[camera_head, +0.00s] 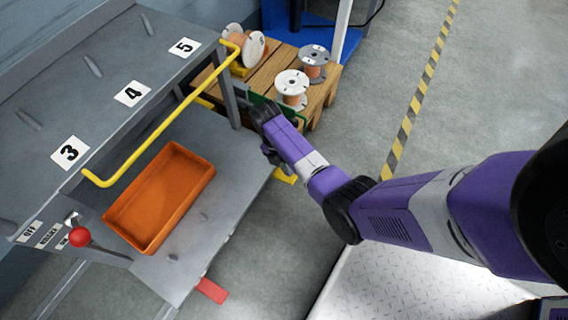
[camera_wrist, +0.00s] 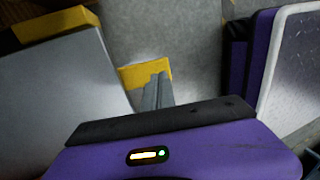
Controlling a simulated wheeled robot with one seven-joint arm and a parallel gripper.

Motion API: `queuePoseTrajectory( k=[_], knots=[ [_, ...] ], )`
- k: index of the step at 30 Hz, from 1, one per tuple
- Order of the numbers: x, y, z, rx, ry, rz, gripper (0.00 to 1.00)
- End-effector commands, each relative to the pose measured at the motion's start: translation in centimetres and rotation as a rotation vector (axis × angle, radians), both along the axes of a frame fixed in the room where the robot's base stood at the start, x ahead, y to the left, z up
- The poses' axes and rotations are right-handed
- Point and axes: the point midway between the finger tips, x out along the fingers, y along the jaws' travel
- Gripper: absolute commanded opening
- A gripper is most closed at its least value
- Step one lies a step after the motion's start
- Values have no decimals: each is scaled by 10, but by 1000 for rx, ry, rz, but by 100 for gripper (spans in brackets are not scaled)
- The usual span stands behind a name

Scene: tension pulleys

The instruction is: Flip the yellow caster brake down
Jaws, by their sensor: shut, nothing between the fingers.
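The yellow caster brake (camera_head: 285,176) is a small flat tab low at the right edge of the grey cart, partly hidden by my arm in the head view. In the wrist view the yellow brake (camera_wrist: 132,74) shows just beyond my fingertips. My gripper (camera_wrist: 160,78) is shut and empty, its grey fingers together and overlapping the brake's right part in the picture. I cannot tell whether they touch it. In the head view my wrist is beside the cart's right end, and the fingertips are hard to make out.
A red tab (camera_head: 212,290) sticks out at the cart's near corner. An orange bin (camera_head: 160,200) stands on the lower shelf, with a yellow rail (camera_head: 165,122) above. A wooden pallet (camera_head: 322,98) with several spools stands behind my wrist. Floor to the right is clear.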

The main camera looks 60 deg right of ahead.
Motion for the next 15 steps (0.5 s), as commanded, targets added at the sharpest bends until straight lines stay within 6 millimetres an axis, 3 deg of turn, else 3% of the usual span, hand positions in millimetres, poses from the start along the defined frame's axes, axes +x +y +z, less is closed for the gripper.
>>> queuePoseTrajectory(
  k=[4, 15],
  knots=[
    [-5, 0, -17, 0, 0, 0, 0],
    [-6, 0, -21, 0, 0, 0, 0]
  ],
)
